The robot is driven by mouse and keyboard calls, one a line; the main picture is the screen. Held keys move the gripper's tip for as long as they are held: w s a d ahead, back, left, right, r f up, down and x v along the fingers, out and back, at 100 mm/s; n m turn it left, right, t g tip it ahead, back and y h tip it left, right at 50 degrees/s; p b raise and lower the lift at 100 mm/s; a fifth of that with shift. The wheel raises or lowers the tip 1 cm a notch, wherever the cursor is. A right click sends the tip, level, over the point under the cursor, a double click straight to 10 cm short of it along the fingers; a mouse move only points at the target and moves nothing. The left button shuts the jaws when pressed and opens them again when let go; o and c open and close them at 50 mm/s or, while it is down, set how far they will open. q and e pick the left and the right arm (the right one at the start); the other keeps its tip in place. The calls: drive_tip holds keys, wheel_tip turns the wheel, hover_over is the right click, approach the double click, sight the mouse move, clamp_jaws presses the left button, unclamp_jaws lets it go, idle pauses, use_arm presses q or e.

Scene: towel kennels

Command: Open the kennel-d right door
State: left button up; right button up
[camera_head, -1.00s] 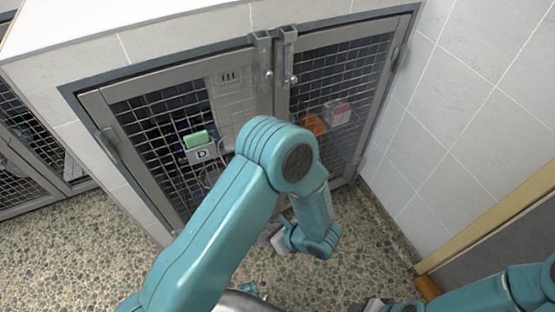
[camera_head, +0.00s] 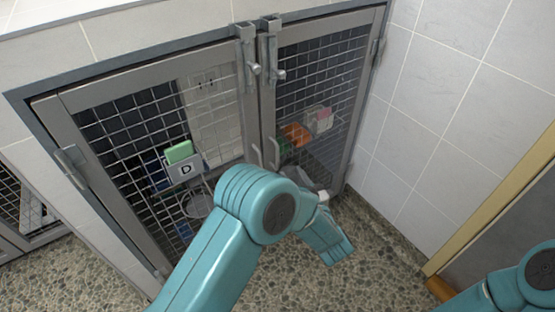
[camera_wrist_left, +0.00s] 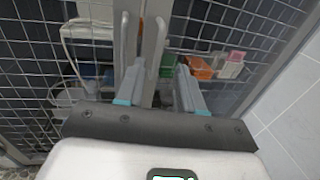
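Kennel D has two closed mesh doors with grey frames. The right door (camera_head: 322,85) and left door (camera_head: 160,140) meet at a centre post. The right door's upright bar handle (camera_head: 273,153) is beside the left door's handle (camera_head: 257,160); the right handle also shows in the wrist view (camera_wrist_left: 158,42). My left gripper (camera_wrist_left: 158,80) is open, its fingers spread just below the handles, with the right handle's lower end between them. I cannot tell whether they touch. In the head view my left arm hides most of this gripper. My right gripper is out of view.
Two latches (camera_head: 251,50) (camera_head: 269,50) sit at the top centre of the doors. A tiled wall (camera_head: 450,90) stands close on the right. A green-topped box marked D (camera_head: 182,162) is at the left door. The pebbled floor (camera_head: 330,275) is clear.

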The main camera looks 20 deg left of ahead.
sight(278, 154)
use_arm(q)
drive_tip(key=b+x, duration=0.1)
drive_tip(key=x, duration=0.7)
drive_tip(key=shift+f+b, duration=0.1)
drive_tip(key=shift+b, duration=0.3)
drive_tip(key=shift+w+a, duration=0.4)
clamp_jaws()
idle(0.5)
